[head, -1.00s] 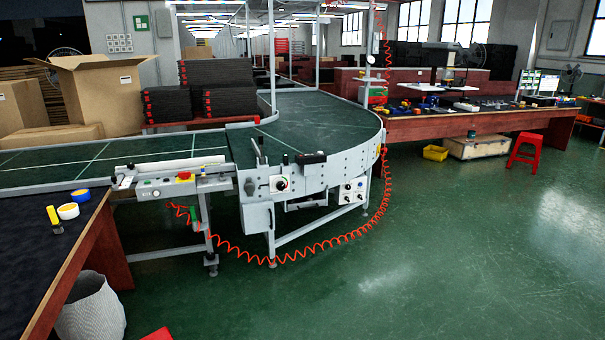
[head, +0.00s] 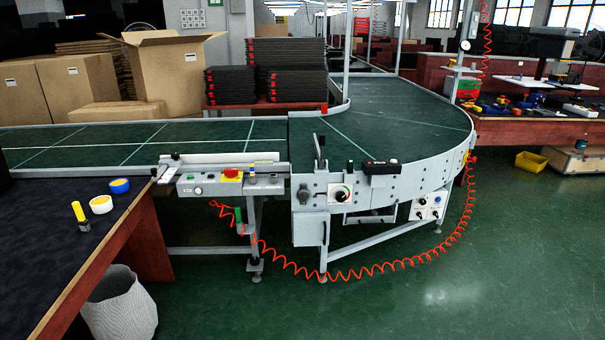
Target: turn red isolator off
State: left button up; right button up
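A small red switch on a yellow base (head: 231,174) sits on the grey control panel (head: 212,186) at the front edge of the straight conveyor. It looks like the red isolator, but its handle position is too small to tell. To its right, a round black knob on a white plate (head: 341,194) is on the front of the curved conveyor (head: 375,197). Neither of my grippers shows in the head view.
A dark-topped table (head: 60,245) with tape rolls (head: 101,204) and a yellow-capped bottle (head: 80,214) stands at front left. A white bin (head: 120,305) is beside it. A red coiled hose (head: 385,266) hangs below the conveyor. Green floor (head: 480,290) is free at right.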

aim_at(231, 173)
jog(key=i+l+u, duration=0.15)
jog(key=i+u, duration=0.2)
jog(key=i+l+u, duration=0.35)
jog(key=i+j, duration=0.05)
jog(key=i, duration=0.05)
